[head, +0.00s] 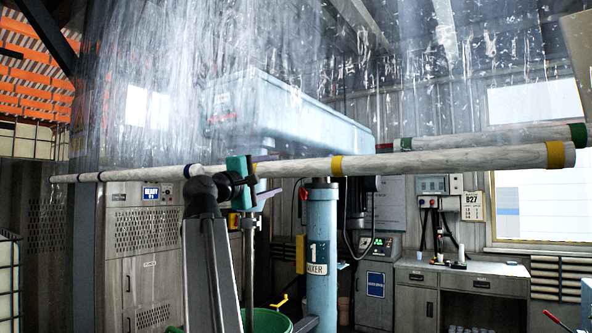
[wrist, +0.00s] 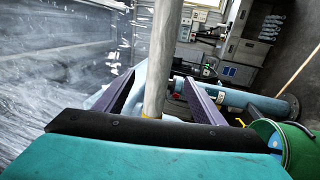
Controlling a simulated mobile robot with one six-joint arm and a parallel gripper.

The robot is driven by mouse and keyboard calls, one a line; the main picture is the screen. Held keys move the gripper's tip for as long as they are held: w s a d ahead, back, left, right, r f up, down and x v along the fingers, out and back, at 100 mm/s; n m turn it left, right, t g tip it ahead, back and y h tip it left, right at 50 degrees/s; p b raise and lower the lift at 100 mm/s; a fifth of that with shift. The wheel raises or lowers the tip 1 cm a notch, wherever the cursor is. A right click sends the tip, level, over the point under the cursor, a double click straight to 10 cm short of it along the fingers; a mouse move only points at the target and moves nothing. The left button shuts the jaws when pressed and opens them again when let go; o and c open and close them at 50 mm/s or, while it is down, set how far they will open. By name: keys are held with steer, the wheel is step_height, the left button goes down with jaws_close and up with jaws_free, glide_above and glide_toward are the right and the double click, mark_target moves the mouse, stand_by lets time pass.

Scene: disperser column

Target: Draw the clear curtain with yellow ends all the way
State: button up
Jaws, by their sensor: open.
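A long pale bar with yellow bands (head: 450,162) crosses the head view from the centre to the right, with bands near its middle and right end. Clear, streaky sheeting (head: 440,95) shows above it; I cannot tell exactly which sheet joins this bar. My gripper (head: 272,174) is open at the bar's left part, its purple fingers pointing right. In the wrist view the pale bar (wrist: 166,55) runs between the two open jaws (wrist: 163,82), and a bit of yellow shows close to the teal palm. Contact between jaws and bar is unclear.
The pale blue mixer column (head: 322,250) stands below the yellow-banded bar. A green bucket (head: 268,321) is beneath my gripper. Cabinets and a bench (head: 465,267) stand behind.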

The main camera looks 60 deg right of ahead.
mark_target(292, 170)
steer(key=d+r+p, duration=0.1)
steer(key=d, duration=0.3)
steer(key=d+p, duration=0.2)
steer(key=d, duration=0.1)
steer(key=d+r+p, duration=0.1)
steer(key=d, duration=0.3)
steer(key=shift+d+r, duration=0.3)
steer(key=shift+d+p, duration=0.4)
steer(key=shift+d, duration=0.35)
